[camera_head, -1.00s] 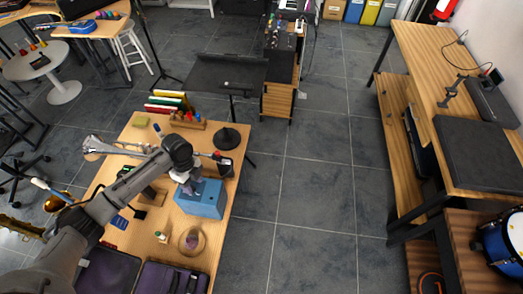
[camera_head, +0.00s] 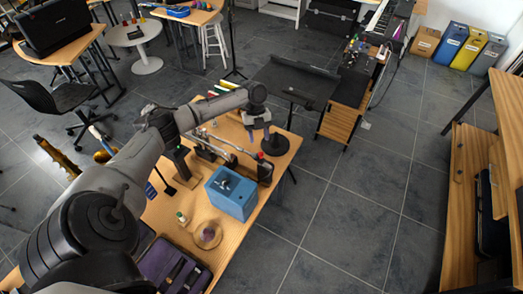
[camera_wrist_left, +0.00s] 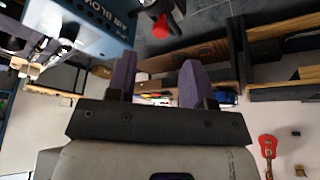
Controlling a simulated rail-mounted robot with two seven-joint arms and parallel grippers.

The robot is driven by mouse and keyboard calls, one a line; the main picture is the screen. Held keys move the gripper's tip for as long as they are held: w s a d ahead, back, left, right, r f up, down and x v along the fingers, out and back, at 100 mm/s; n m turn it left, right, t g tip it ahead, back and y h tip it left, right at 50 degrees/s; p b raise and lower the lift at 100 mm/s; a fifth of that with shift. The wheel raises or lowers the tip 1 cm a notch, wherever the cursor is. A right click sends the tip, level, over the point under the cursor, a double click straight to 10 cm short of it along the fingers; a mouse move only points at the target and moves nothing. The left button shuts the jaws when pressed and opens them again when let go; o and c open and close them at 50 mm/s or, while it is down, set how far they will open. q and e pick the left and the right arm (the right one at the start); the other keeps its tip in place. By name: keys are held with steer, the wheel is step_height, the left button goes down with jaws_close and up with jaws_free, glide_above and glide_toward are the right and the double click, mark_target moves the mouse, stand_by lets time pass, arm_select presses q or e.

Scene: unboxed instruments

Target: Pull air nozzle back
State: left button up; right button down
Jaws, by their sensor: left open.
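A blue box (camera_head: 231,193) stands near the right edge of the wooden table. In the left wrist view, its blue face with "AIR BLOW" lettering (camera_wrist_left: 88,18) shows at the top left. My left gripper (camera_head: 258,134) is beyond the box, near the table's far right corner. In the left wrist view, its purple-grey fingers (camera_wrist_left: 159,68) are apart with nothing between them. A dark piece with a red tip (camera_wrist_left: 160,26) lies ahead of the fingers, apart from them. I cannot clearly tell which part is the air nozzle. My right gripper is not in view.
On the table (camera_head: 257,215), a round wooden stand (camera_head: 208,235) and an open dark case (camera_head: 172,268) lie in front of the box. A long metal instrument (camera_head: 228,144) lies behind it. A black music stand (camera_head: 294,82) rises beyond the table. The floor to the right is clear.

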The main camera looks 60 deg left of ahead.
mark_target(261, 154)
arm_select(q)
steer(key=shift+x, duration=3.3)
jaws_close()
